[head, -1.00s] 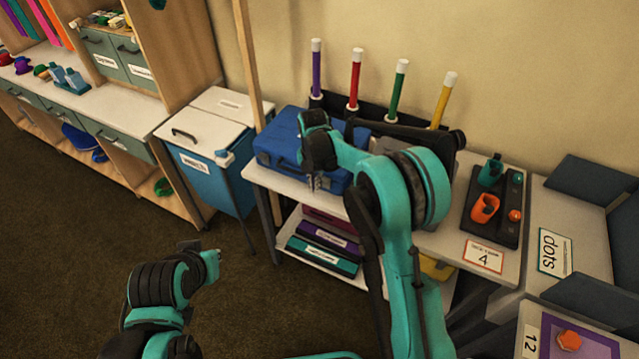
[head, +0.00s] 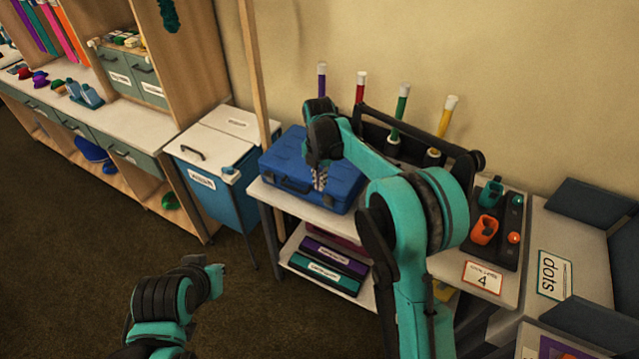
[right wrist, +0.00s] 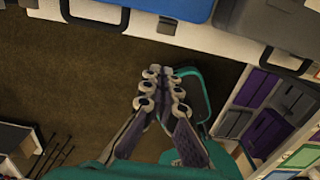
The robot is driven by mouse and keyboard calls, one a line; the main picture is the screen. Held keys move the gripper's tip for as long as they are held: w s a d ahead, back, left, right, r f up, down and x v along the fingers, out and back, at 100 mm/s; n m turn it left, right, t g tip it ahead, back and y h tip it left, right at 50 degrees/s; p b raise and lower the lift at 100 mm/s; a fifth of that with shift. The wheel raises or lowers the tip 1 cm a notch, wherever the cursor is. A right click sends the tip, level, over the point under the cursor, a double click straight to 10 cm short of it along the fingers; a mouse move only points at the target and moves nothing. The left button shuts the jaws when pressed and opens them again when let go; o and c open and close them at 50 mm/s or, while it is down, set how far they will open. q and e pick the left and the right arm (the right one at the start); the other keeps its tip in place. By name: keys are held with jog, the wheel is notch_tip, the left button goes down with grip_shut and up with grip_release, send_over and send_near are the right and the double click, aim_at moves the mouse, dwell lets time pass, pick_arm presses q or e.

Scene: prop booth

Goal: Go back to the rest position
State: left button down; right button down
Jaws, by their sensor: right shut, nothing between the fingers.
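My right arm rises through the middle of the head view and bends over the table. Its gripper (head: 320,180) hangs pointing down in front of the blue case (head: 312,170). In the right wrist view the right gripper (right wrist: 163,88) has its fingers together with nothing between them, above the dark floor. My left arm is at the lower left of the head view, over the floor.
The white table (head: 285,200) holds the blue case, a black rack (head: 415,135) with coloured batons, and a black tray (head: 508,240) with orange and teal pieces. Flat boxes (head: 325,273) lie on the shelf below. A blue bin (head: 215,180) stands left. The brown floor (head: 110,235) is clear.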

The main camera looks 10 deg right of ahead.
jog(key=s+d+r+m+t+b, duration=0.1)
jog(key=s+d+r+m+t, duration=0.2)
jog(key=s+m, duration=0.4)
jog(key=s+d+r+m+b, duration=0.1)
jog(key=s+d+r+m, duration=0.3)
jog(key=s+r+m, duration=0.3)
jog(key=s+d+f+m+t+b, duration=0.1)
jog(key=s+f+m+t, duration=0.1)
jog(key=s+m, duration=0.5)
jog(key=s+d+f+m+t, duration=0.2)
jog(key=s+f+m, duration=0.2)
jog(key=s+m, duration=0.4)
jog(key=shift+d+f+b, duration=0.3)
jog(key=shift+b, duration=0.05)
jog(key=shift+s, duration=0.1)
dwell(0.4)
